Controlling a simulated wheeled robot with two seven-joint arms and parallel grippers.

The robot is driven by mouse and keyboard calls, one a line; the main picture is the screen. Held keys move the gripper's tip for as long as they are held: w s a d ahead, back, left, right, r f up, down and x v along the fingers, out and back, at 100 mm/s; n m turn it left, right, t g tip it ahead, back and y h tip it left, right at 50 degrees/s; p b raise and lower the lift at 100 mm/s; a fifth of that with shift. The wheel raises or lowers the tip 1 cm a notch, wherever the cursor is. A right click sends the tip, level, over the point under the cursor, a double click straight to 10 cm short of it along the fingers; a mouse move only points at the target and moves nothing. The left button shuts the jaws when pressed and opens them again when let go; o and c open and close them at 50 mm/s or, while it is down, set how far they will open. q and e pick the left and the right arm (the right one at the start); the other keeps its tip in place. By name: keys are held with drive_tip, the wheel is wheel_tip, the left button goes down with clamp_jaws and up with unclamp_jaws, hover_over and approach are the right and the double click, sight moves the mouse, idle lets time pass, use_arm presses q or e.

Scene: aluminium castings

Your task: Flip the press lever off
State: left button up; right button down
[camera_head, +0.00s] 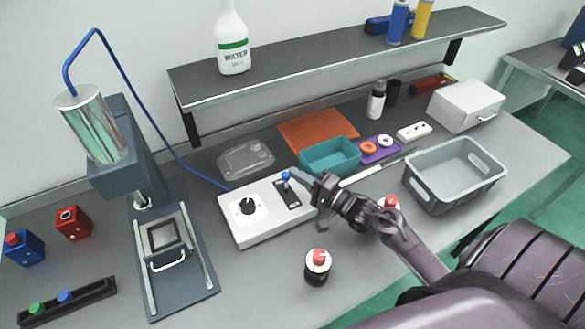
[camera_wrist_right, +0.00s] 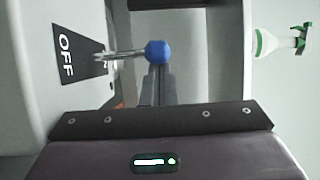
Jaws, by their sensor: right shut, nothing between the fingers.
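The press lever (camera_head: 286,177) is a thin metal stem with a blue ball knob, standing on a black plate on the white control box (camera_head: 262,232). In the right wrist view the lever's blue knob (camera_wrist_right: 158,51) is at the fingertips, with its stem running left toward the black OFF label (camera_wrist_right: 66,52). My right gripper (camera_head: 296,174) is shut and empty, its tips right beside the knob. In the wrist view the shut fingers (camera_wrist_right: 158,78) end at the knob; I cannot tell whether they touch it. My left gripper is not in view.
The press (camera_head: 127,180) stands left of the box, joined by a blue cable. A teal bin (camera_head: 330,158) sits behind my right gripper and a grey crate (camera_head: 437,198) to its right. A red-capped bottle (camera_head: 318,268) stands in front. A shelf (camera_head: 340,55) overhangs the back.

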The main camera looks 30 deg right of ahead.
drive_tip(key=shift+r, duration=0.1)
idle(0.3)
wheel_tip(320, 180, up, 20)
drive_tip(key=b, duration=0.1)
drive_tip(key=shift+b, duration=0.4)
